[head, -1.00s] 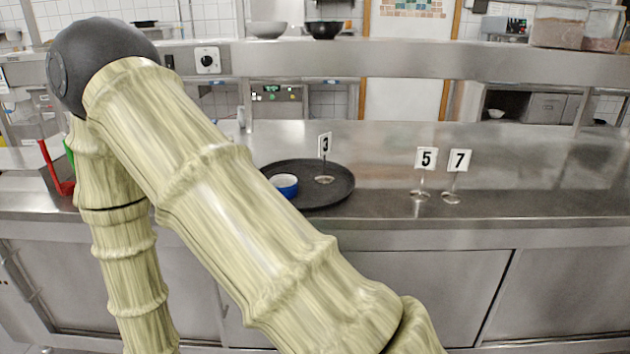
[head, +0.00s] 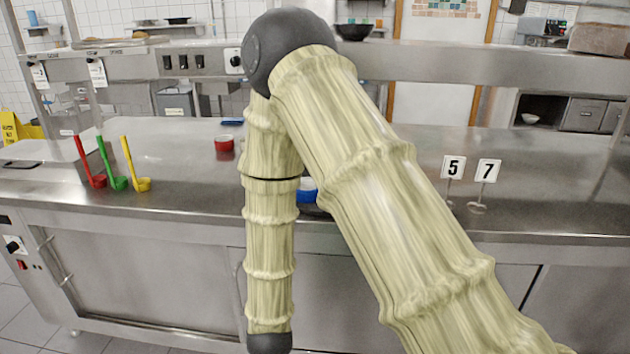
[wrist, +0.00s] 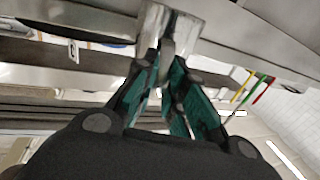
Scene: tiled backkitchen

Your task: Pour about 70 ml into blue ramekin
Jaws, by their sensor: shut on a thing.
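The blue ramekin (head: 307,191) is on the counter in the head view, mostly hidden behind my arm. In the earlier head frame it sits on a round dark tray; only a dark sliver of that tray (head: 316,211) shows now. My gripper (wrist: 168,45) shows in the wrist view, its teal-padded fingers shut on a shiny metal thing (wrist: 154,22). Its full shape and any contents cannot be seen. My gripper is hidden in the head view.
Red, green and yellow ladles (head: 120,183) stand at the counter's left. A red ramekin (head: 224,144) is left of my arm. Number cards 5 (head: 453,167) and 7 (head: 488,170) stand at the right. Bare counter (head: 175,150) lies between ladles and red ramekin.

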